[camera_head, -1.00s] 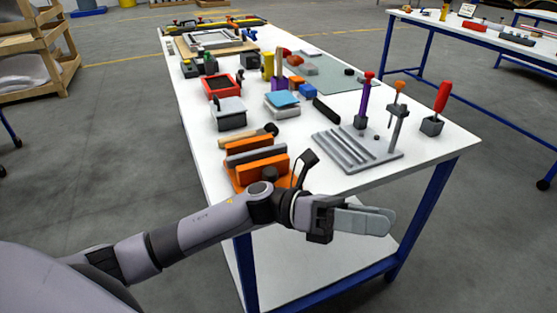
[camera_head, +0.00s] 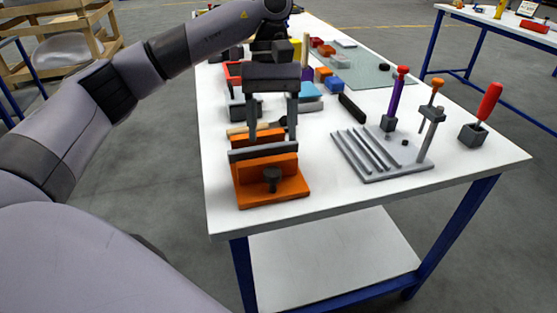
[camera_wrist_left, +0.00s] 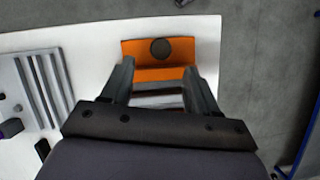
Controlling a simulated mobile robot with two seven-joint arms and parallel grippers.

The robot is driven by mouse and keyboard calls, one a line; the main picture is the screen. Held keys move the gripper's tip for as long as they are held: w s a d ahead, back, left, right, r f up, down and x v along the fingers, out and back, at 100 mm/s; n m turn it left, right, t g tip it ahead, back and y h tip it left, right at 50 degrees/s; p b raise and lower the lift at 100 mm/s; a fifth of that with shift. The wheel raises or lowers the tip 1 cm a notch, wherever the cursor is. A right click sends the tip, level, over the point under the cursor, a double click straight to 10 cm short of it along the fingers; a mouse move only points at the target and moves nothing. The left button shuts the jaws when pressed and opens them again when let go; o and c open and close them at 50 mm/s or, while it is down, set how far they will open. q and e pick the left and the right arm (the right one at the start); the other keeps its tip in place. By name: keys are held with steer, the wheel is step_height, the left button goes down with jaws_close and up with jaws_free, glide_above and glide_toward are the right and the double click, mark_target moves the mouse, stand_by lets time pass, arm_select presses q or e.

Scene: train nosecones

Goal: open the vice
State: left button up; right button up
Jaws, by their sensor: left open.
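The vice (camera_head: 268,188) is an orange block with grey jaw plates, and it stands near the front left corner of the white table. A dark round screw knob (camera_head: 272,178) is on its near face. In the left wrist view the orange body (camera_wrist_left: 182,72) and the knob (camera_wrist_left: 160,48) show from above. My left gripper (camera_head: 271,136) points down over the vice's jaw part, its two fingers apart and nothing seen between them. The fingers partly hide the far jaw. I cannot tell if they touch it, or how wide the jaws stand apart. My right gripper is not in view.
A grey slotted plate (camera_head: 370,160) with an upright post lies right of the vice. Purple (camera_head: 395,100) and red (camera_head: 489,100) handled tools stand near it. Blocks and trays crowd the table behind. The white table front (camera_head: 350,195) is clear.

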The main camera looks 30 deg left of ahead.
mark_target(272, 171)
arm_select(q)
steer(key=shift+b+x, duration=0.35)
steer(key=shift+x, duration=3.15)
steer(key=shift+a, duration=0.1)
steer(key=shift+c, duration=0.2)
steer(key=c, duration=1)
